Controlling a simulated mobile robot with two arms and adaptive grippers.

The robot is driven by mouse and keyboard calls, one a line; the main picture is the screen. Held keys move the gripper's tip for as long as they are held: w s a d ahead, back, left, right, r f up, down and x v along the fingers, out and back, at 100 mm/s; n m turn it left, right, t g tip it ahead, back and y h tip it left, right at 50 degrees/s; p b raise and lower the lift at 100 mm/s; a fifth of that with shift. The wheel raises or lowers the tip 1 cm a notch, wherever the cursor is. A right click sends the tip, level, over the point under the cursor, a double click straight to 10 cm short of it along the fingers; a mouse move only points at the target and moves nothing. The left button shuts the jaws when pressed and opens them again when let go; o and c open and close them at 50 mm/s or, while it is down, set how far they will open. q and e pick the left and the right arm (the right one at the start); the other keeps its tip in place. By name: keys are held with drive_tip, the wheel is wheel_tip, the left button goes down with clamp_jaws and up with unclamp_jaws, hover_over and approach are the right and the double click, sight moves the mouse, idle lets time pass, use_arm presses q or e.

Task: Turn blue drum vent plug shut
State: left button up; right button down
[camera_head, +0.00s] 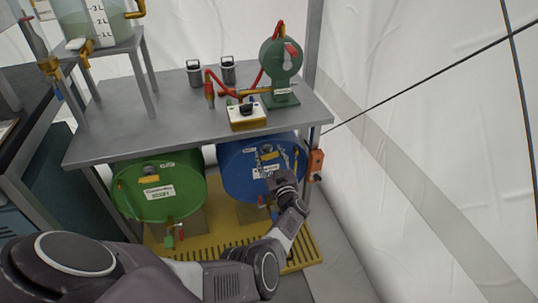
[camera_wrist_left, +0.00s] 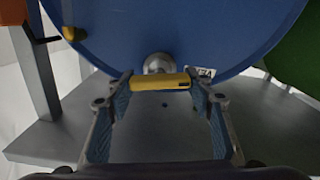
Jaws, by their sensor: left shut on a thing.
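The blue drum (camera_head: 236,182) lies on its side under the grey table, with its round face toward me. Its vent plug has a yellow bar handle (camera_wrist_left: 161,82) on a round silver fitting (camera_wrist_left: 157,63), close to the rim of the blue face (camera_wrist_left: 165,25). My left gripper (camera_wrist_left: 161,84) is shut on this yellow handle, with one finger at each end of the bar. In the head view my left gripper (camera_head: 270,158) is in front of the upper drum face, and the wrist partly hides the face. My right gripper is not in view.
A green drum (camera_head: 158,205) lies beside the blue one, above a yellow slatted tray (camera_head: 238,246). The grey table (camera_head: 135,137) overhangs both drums. An orange box (camera_head: 315,165) hangs on the post at the right. Open floor lies further right.

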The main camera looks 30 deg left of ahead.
use_arm(q)
drive_tip(key=shift+d+f+m, duration=0.1)
drive_tip(key=shift+m, duration=1)
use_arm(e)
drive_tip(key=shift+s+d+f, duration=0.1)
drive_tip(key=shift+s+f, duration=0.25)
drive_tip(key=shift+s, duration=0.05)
